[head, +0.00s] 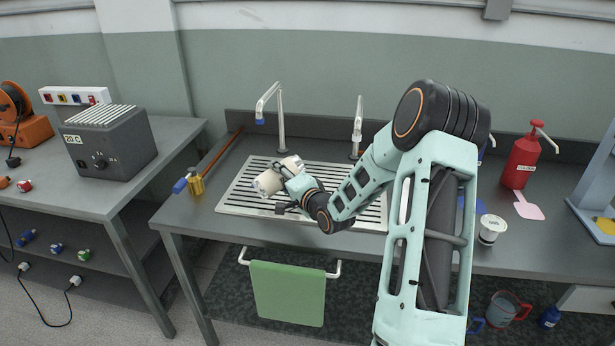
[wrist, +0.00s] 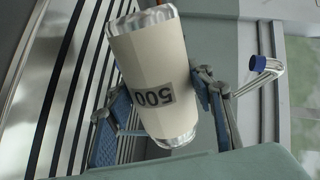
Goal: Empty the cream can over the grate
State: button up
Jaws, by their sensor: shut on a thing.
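The cream can (head: 268,183) is held above the left part of the slatted metal grate (head: 238,200) in the head view. My gripper (head: 285,188) is shut on it. In the wrist view the cream can (wrist: 150,65) shows a "500" label and bare metal at both ends. The two fingers of my gripper (wrist: 160,105) press on its sides. The can lies tilted, well off upright, in the head view. The grate's slats (wrist: 75,70) show behind it in the wrist view. The inside of the can is hidden, and I see no stream coming from it.
Two taps (head: 280,115) (head: 357,128) stand behind the grate. A yellow item (head: 196,182) and a blue-ended rod (head: 180,185) lie left of it. A white-lidded can (head: 491,229), a red pump bottle (head: 522,158) and a pink tag (head: 527,207) are on the right. A green towel (head: 288,292) hangs in front.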

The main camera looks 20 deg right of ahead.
aim_at(288, 163)
jog(key=shift+w+d+r+m+p, duration=0.15)
jog(key=shift+d+r+m+p, duration=0.35)
jog(key=shift+p, duration=0.55)
dwell(0.9)
jog(key=shift+d+r+m+y+p, duration=0.25)
jog(key=shift+r+m+p, duration=0.35)
jog(key=shift+p, duration=0.65)
jog(key=shift+d+r+m+y+p, duration=0.1)
jog(key=shift+r+m+y+p, duration=0.25)
jog(key=shift+m+p, duration=0.6)
dwell(2.2)
jog(key=shift+w+d+r+m+p, duration=0.1)
jog(key=shift+d+r+m+p, duration=0.35)
jog(key=shift+p, duration=0.85)
